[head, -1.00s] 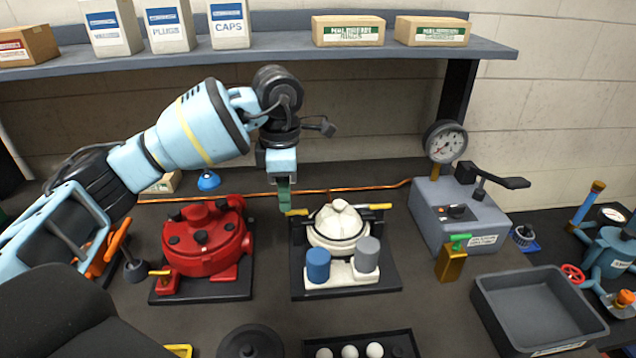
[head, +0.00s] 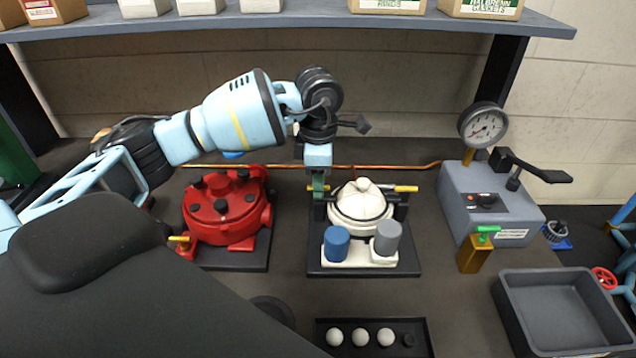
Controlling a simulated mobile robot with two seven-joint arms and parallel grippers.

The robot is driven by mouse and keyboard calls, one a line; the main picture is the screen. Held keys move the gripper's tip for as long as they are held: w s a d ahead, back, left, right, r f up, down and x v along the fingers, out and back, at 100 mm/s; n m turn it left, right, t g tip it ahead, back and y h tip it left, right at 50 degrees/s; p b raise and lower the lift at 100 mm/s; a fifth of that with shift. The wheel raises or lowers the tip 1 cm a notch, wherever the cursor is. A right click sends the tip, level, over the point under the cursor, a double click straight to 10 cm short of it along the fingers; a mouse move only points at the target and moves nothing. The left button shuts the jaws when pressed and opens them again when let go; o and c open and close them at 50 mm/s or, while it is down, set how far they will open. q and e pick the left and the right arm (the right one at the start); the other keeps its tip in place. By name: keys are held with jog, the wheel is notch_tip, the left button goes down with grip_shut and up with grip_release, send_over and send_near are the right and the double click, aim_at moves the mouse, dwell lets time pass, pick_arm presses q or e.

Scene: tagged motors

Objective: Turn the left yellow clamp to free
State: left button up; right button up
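The white motor housing (head: 361,203) sits on a black base plate (head: 318,258) in the middle of the bench. A yellow clamp handle shows at its upper right (head: 406,189). The left yellow clamp (head: 310,188) is at its upper left and is mostly hidden by my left gripper. My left gripper (head: 318,190) points down with its fingertips at the left clamp. Its fingers overlap in this view, so I cannot tell whether they are open or shut on it. My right gripper is not in view.
A red motor (head: 222,208) stands left of the white one. A grey gauge box (head: 485,203) and a gold block with a green handle (head: 476,252) stand right. An empty grey tray (head: 560,310) is at front right. A black tray with white balls (head: 372,337) lies in front.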

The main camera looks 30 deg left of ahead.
pick_arm(q)
jog(key=shift+f, duration=0.7)
grip_shut()
